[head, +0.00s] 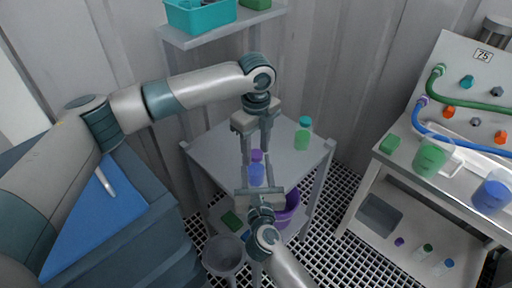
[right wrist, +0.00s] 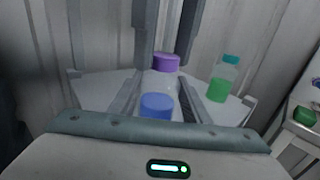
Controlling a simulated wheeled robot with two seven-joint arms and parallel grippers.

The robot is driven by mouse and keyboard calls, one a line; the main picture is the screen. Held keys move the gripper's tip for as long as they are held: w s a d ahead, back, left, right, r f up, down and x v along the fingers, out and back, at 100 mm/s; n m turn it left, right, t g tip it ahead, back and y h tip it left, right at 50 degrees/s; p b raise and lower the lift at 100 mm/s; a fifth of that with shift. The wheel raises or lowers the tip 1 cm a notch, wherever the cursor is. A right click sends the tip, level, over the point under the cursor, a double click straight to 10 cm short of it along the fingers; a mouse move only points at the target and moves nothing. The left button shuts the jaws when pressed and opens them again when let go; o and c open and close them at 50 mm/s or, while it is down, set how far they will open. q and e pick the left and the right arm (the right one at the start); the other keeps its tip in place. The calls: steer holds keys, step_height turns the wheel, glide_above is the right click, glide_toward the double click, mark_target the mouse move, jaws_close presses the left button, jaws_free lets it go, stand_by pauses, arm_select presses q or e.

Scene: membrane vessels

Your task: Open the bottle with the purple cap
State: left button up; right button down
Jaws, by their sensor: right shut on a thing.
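The bottle with blue contents (head: 256,177) stands upright over the small grey table. Its purple cap (head: 257,155) is on top; the cap also shows in the right wrist view (right wrist: 165,63). My right gripper (head: 257,187) comes from the front and is shut on the bottle's body, one finger on each side. My left gripper (head: 257,155) points down from above. Its two fingers are spread, with the cap between or just below their tips; I cannot tell whether they touch it. Whether the bottle's base touches the table is hard to see.
A green bottle with a teal cap (head: 303,133) stands on the grey table (head: 215,150), right of the grippers. A purple bucket (head: 288,208) is below. A bench (head: 375,185) with beakers and hoses is at right; a shelf (head: 225,30) is at the back.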

arm_select(q)
steer(key=c, duration=0.9)
steer(key=n, duration=0.4)
steer(key=shift+n, duration=0.3)
steer(key=n, duration=0.5)
steer(key=o, duration=1.1)
steer(key=shift+o, duration=0.2)
steer(key=shift+r, duration=0.1)
steer(key=shift+r, duration=2.25)
steer(key=shift+c, duration=0.3)
